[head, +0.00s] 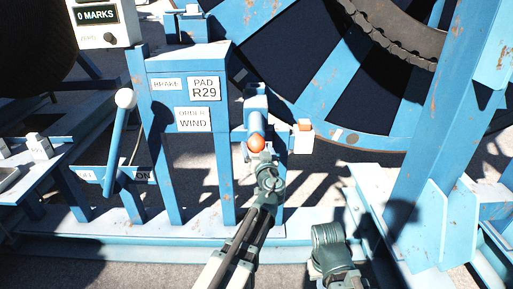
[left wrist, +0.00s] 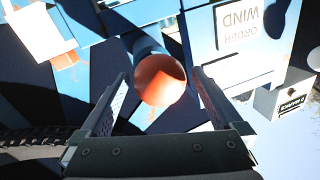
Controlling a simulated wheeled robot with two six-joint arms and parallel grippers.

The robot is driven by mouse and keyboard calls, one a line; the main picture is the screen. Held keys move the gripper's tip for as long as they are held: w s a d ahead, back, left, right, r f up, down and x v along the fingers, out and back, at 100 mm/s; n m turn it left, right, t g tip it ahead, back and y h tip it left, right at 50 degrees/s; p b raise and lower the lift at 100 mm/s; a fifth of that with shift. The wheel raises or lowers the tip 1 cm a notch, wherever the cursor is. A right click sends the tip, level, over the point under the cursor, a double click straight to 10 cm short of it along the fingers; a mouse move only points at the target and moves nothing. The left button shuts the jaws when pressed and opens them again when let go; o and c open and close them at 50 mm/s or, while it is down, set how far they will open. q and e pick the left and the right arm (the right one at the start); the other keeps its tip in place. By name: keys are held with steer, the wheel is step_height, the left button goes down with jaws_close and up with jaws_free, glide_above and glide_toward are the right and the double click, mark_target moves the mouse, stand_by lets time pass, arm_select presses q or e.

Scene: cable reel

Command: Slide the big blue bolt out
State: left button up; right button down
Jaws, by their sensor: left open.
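The big blue bolt (head: 256,122) sits in its blue housing on the frame and ends in an orange-red round knob (head: 257,143) facing me. My left gripper (head: 262,157) is right at the knob, with its arm reaching up from the bottom of the head view. In the left wrist view the knob (left wrist: 160,80) lies between the two open fingers (left wrist: 161,76), with visible gaps on both sides. The blue shaft (left wrist: 146,44) runs away behind it. My right gripper is not in view.
A small block with an orange top (head: 304,129) sits just right of the bolt. A blue panel carries the "PAD R29" label (head: 204,88) and the "ORDER WIND" label (head: 193,119). The brake lever (head: 117,140) with a white knob stands left. The large blue reel (head: 320,95) is behind.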

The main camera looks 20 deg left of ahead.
arm_select(q)
steer(key=v, duration=1.1)
steer(key=shift+s, duration=0.15)
steer(key=s+f+g+p, duration=0.2)
steer(key=s+g+p, duration=0.55)
steer(key=p, duration=0.25)
steer(key=s+d+f+m+g+h+p, duration=0.1)
steer(key=s+d+m+g+h+p, duration=0.6)
steer(key=s+d, duration=0.3)
steer(key=shift+s+d+g+p, duration=0.3)
steer(key=shift+s+g+p, duration=0.6)
steer(key=shift+s, duration=1.2)
